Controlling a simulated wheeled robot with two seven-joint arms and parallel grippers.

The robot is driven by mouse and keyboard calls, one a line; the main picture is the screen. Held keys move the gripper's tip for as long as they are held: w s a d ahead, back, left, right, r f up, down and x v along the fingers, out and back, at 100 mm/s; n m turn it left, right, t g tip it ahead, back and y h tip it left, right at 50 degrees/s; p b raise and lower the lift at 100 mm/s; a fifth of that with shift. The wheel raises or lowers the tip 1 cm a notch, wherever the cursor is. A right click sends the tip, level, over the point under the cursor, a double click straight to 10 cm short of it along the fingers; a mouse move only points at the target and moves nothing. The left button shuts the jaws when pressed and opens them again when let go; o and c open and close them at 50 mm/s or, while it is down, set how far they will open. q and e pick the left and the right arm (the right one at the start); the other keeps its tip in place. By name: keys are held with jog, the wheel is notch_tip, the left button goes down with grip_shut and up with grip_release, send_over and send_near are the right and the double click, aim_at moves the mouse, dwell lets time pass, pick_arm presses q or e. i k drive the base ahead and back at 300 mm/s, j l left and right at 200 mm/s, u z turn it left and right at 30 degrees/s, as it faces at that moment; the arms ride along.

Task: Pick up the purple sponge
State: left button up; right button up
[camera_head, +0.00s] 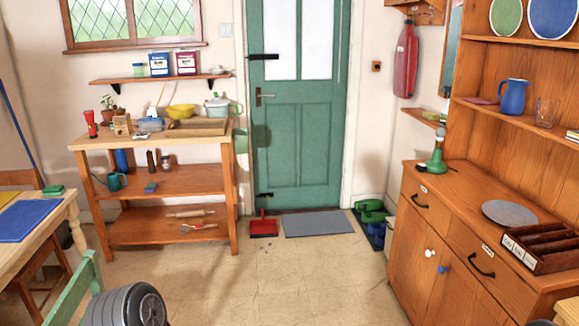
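A small block (150,187), blue-purple in colour, lies on the middle shelf of the wooden workbench, towards its front edge. It looks like the purple sponge, but it is small and far off. It is right of a teal watering can (116,181) and in front of a dark brown bottle (151,161). Nothing covers it. Neither of my grippers shows in the head view.
The wooden workbench (95,142) stands against the back wall, its top crowded. A red dustpan (264,227) and grey mat (317,223) lie by the green door (297,135). A table with a blue mat (32,220) is left; a dresser (425,240) is right. The middle floor is clear.

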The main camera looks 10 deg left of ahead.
aim_at(151, 187)
jog(key=i+j+u, duration=0.15)
jog(key=i+u, duration=0.15)
jog(key=i, duration=1.05)
jog(key=i+l+u, duration=0.1)
jog(key=i+u, duration=0.2)
jog(key=i, duration=1.05)
jog(key=u, duration=0.45)
